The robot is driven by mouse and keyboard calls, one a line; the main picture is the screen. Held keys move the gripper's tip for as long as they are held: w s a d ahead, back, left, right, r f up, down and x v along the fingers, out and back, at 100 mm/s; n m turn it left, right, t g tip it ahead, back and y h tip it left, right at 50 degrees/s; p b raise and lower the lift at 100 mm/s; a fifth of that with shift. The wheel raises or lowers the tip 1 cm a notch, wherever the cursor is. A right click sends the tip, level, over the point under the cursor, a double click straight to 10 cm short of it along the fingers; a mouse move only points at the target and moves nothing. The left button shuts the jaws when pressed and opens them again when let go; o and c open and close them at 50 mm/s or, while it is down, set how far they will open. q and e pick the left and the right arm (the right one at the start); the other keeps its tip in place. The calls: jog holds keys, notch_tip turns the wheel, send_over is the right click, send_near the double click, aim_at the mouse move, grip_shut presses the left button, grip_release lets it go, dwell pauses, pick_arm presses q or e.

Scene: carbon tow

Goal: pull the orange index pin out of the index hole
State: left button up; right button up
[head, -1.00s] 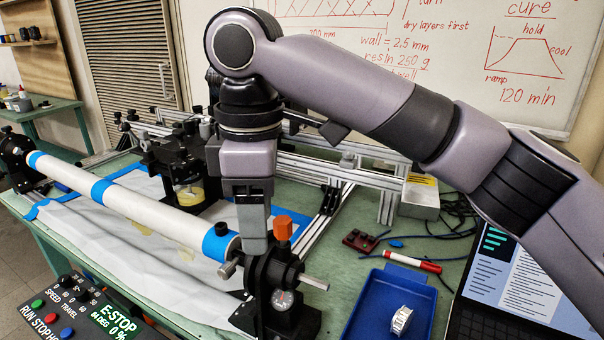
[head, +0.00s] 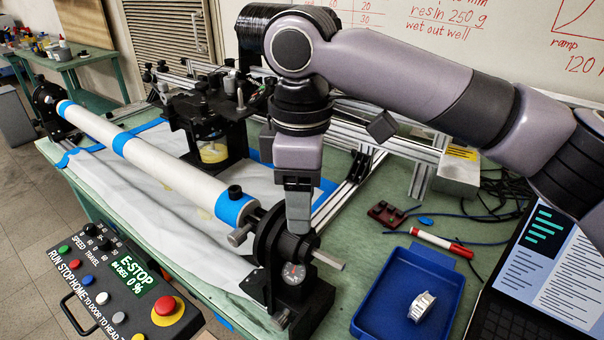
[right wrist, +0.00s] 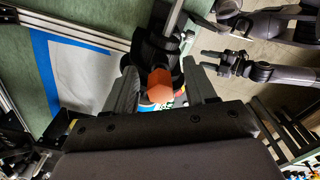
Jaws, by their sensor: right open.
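The orange index pin (right wrist: 160,86) shows its six-sided head in the right wrist view, between the two fingers and apart from both as far as I can see. In the head view the pin is hidden behind my right gripper (head: 298,212). That gripper points down over the black index housing (head: 281,255) at the near end of the white mandrel (head: 160,165). My right gripper is open, its fingers (right wrist: 163,88) on either side of the pin head. The index hole is hidden. My left gripper (right wrist: 212,61) shows small in the right wrist view, its fingers apart and empty.
A blue tray (head: 375,310) with a white-and-silver roll (head: 422,306) lies right of the housing. A control panel (head: 128,285) stands at the front left.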

jog(key=shift+f, duration=0.4)
grip_shut()
jog(key=c, duration=0.8)
grip_release()
grip_shut()
jog(key=shift+r+p, duration=1.95)
jog(key=shift+p, duration=1)
